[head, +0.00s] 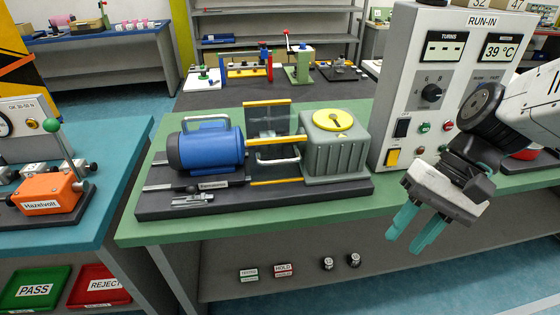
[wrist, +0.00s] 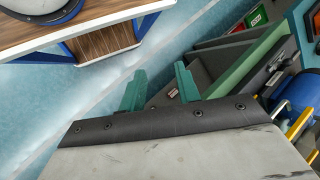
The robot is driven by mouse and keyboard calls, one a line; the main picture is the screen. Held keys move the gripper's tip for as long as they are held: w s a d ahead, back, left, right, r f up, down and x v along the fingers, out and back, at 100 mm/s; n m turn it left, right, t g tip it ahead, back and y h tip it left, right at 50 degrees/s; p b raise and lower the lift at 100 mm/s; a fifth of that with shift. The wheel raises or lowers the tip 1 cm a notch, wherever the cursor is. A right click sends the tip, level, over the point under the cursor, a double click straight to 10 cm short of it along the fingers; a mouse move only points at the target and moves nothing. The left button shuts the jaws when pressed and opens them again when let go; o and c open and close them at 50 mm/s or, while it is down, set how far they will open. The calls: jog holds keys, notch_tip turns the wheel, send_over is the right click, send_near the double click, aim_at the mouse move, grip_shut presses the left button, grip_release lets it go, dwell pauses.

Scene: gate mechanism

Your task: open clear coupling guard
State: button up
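The clear coupling guard (head: 277,149) spans the gap between a blue motor (head: 205,150) and a grey ribbed gearbox (head: 336,150) in the head view. It has yellow edge strips and a pale bar handle (head: 278,160) on its near side. A see-through panel (head: 268,120) with a yellow top edge stands upright behind it. I cannot tell if that panel belongs to the guard. My gripper (head: 403,243) is open and empty, in front of the bench and right of the gearbox, well apart from the guard. Its teal fingers also show apart in the wrist view (wrist: 160,72).
A control cabinet (head: 440,90) stands on the green bench (head: 290,218) right of the gearbox, close to my arm. A teal bench (head: 100,215) with an orange unit (head: 48,194) is at left. Open floor lies in front.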

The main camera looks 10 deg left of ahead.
jog(key=w+a+f+m+y, duration=0.35)
jog(key=w+a+y, duration=0.45)
jog(key=a, duration=0.4)
jog(key=m+t+y, duration=0.2)
jog(key=t+y, duration=0.1)
jog(key=t, duration=0.1)
send_near(287, 161)
jog(key=a, duration=0.6)
jog(key=a+f, duration=0.1)
jog(key=a, duration=0.2)
jog(key=a+f, duration=0.1)
jog(key=a, duration=0.1)
jog(key=shift+a+f, duration=0.1)
jog(key=shift+a, duration=0.05)
grip_shut()
